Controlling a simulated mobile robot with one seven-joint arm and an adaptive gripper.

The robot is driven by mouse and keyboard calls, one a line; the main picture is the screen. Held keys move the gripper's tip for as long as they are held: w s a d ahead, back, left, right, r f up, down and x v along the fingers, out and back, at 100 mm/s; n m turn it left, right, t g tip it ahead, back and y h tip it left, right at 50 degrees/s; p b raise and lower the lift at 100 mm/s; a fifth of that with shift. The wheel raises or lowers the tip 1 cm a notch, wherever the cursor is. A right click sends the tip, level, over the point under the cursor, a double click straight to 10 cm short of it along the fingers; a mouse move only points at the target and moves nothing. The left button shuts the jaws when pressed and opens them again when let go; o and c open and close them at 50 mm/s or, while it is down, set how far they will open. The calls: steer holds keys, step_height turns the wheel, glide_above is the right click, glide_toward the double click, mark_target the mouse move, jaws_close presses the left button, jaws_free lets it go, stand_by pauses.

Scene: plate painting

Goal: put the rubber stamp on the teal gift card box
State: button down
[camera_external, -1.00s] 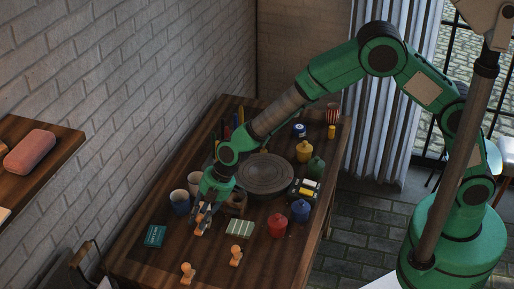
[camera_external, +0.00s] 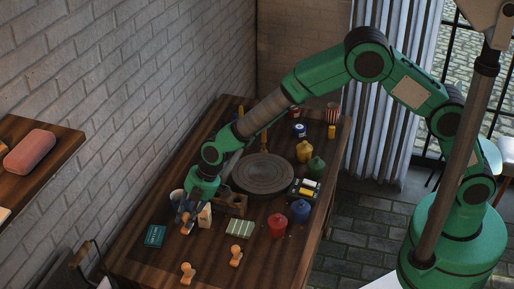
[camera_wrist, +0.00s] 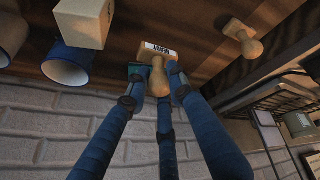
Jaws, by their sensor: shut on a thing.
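My gripper (camera_external: 187,229) is shut on a wooden rubber stamp (camera_wrist: 158,77) and holds it by its rounded handle; a label shows on the stamp's base in the wrist view. In the outside view the held stamp is a small tan patch (camera_external: 186,230) under the fingers. The teal gift card box (camera_external: 155,236) lies on the table just left of and nearer than my gripper, apart from it. In the wrist view a teal edge (camera_wrist: 137,71) shows behind the fingers, mostly hidden.
Two other wooden stamps (camera_external: 187,273) (camera_external: 236,256) stand at the table's front. A pale block (camera_external: 205,215) stands right of my gripper, and a blue cup (camera_wrist: 68,65) is close by in the wrist view. A green-striped pad (camera_external: 240,228) lies further right.

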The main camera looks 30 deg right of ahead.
steer(key=w+a, duration=0.2)
steer(key=a, duration=0.1)
steer(key=w+a, duration=0.2)
steer(key=a, duration=0.2)
steer(key=w+a+f+b, duration=0.1)
steer(key=w+a, duration=0.1)
steer(key=a, duration=0.1)
steer(key=shift+w+a+f, duration=0.1)
steer(key=shift+w+a, duration=0.15)
steer(key=shift+w, duration=0.05)
steer(key=shift+f+b, duration=0.6)
steer(key=shift+f, duration=1.15)
steer(key=shift+f, duration=0.15)
steer(key=c, duration=1.5)
jaws_free()
